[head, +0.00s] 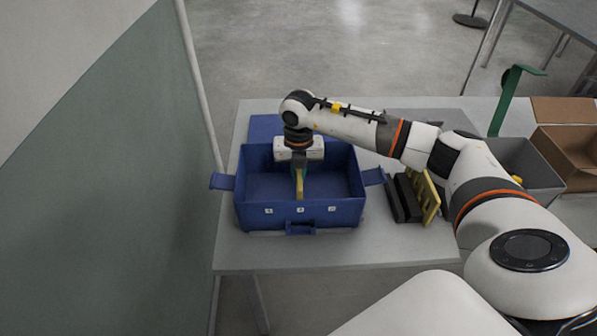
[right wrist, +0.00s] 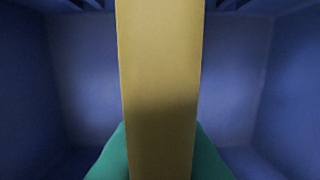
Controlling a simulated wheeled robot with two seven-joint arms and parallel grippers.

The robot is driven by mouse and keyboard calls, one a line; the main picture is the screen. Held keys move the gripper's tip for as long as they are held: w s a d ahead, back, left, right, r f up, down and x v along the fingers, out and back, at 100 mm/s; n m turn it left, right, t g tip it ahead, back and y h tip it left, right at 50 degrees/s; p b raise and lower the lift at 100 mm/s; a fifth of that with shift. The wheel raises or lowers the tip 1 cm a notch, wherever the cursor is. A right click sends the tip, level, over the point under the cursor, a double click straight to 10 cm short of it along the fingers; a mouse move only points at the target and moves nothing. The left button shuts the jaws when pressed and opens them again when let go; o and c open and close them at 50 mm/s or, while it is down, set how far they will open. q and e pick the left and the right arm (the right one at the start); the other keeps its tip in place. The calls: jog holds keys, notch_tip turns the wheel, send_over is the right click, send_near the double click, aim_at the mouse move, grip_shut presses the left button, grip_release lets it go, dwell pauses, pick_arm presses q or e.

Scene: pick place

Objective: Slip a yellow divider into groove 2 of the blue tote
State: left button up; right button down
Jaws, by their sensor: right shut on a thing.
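The blue tote (head: 345,212) stands open on the grey table, with number labels on its near wall. My right gripper (head: 299,168) reaches down into the tote and is shut on a yellow divider (head: 299,185). The divider is seen nearly edge-on, in line with the middle label. In the right wrist view the divider (right wrist: 160,70) runs upright through the centre between my green fingertips (right wrist: 160,150), with blue tote walls (right wrist: 80,80) on both sides. Whether its edges sit in a groove cannot be told. My left gripper is not in view.
A rack (head: 405,199) with another yellow divider (head: 431,198) stands right of the tote. A grey bin (head: 540,180), a cardboard box (head: 570,150) and a green stand (head: 507,100) are farther right. The table front (head: 330,250) is clear.

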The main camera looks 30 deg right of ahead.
dwell(0.3)
jog(key=c, duration=1.4)
grip_release()
jog(key=c, duration=0.3)
jog(key=shift+r+p, duration=2.9)
jog(key=shift+r, duration=1.15)
